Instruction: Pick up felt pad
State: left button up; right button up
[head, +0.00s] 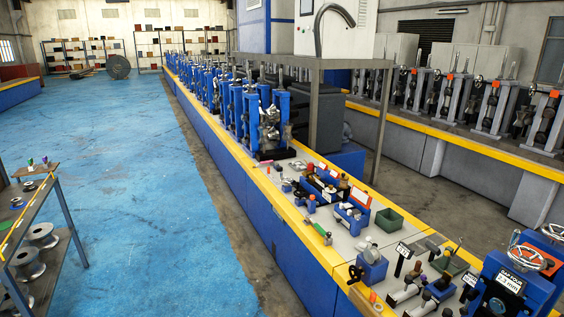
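I cannot pick out the felt pad for certain in the head view. A flat dark green piece (450,263) lies on the bench at the right, with small items on or beside it. It is too small to tell whether it is a pad or a shallow tray. Neither of my grippers shows in this view.
The long blue bench (300,262) with a yellow edge carries blue roller stands (238,115), a green bin (389,220), small tools and a "GAP 4OUR 2.3 mm" sign (510,283). A rack with metal spools (42,235) stands at the left. The blue floor (130,190) between is clear.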

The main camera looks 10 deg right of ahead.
aim_at(352, 213)
jog(key=i, duration=0.6)
jog(key=i+u, duration=0.15)
jog(key=i, duration=0.5)
jog(key=i+l, duration=0.15)
jog(key=i, duration=0.45)
jog(key=i+l+u, duration=0.1)
jog(key=i, duration=0.5)
jog(key=i+l+z, duration=0.3)
jog(key=i, duration=0.2)
jog(key=i+l+z, duration=0.1)
jog(key=i+z, duration=0.15)
jog(key=i, duration=0.3)
